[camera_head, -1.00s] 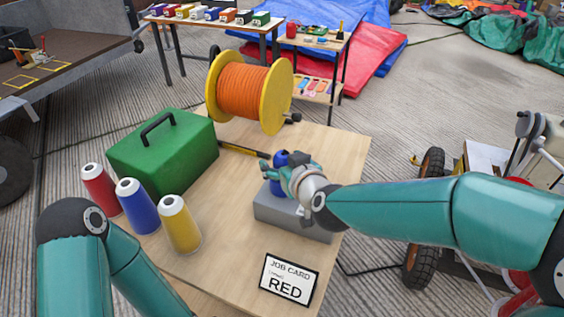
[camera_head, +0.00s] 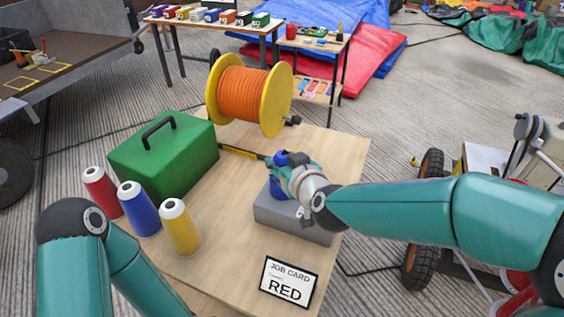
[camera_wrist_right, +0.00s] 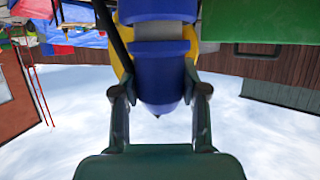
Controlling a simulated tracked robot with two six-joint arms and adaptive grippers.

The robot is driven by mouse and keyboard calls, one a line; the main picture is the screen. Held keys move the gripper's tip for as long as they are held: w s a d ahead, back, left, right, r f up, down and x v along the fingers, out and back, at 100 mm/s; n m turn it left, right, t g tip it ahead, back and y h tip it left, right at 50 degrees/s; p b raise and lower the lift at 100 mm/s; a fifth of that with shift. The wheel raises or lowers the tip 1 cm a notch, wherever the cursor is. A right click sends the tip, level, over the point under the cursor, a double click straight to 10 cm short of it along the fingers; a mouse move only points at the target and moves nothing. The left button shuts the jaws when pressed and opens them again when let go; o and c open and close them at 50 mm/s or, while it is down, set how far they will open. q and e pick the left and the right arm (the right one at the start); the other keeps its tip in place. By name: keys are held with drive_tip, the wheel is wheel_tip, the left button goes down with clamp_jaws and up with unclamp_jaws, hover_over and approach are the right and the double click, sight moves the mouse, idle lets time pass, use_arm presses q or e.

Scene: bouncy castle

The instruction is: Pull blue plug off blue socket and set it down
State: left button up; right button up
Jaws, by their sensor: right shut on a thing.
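The blue plug (camera_head: 281,157) is upright between the fingers of my right gripper (camera_head: 277,170), which is shut on it. The plug also fills the middle of the right wrist view (camera_wrist_right: 160,75), with one finger on each side. Blue of the socket (camera_head: 277,190) shows just below the gripper, on top of a grey block (camera_head: 292,220) on the wooden table.
A green case (camera_head: 163,158) and red (camera_head: 101,189), blue (camera_head: 138,210) and yellow (camera_head: 180,230) spools stand on the left of the table (camera_head: 222,254). An orange cable reel (camera_head: 245,95) is behind. A job card reading RED (camera_head: 288,283) stands in front. Bare tabletop lies between.

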sight(283, 154)
drive_tip(key=shift+r+p, duration=1.65)
drive_tip(key=shift+r, duration=0.15)
drive_tip(key=shift+r, duration=0.1)
drive_tip(key=shift+r+p, duration=1.95)
drive_tip(key=shift+p, duration=0.1)
drive_tip(key=shift+f, duration=0.1)
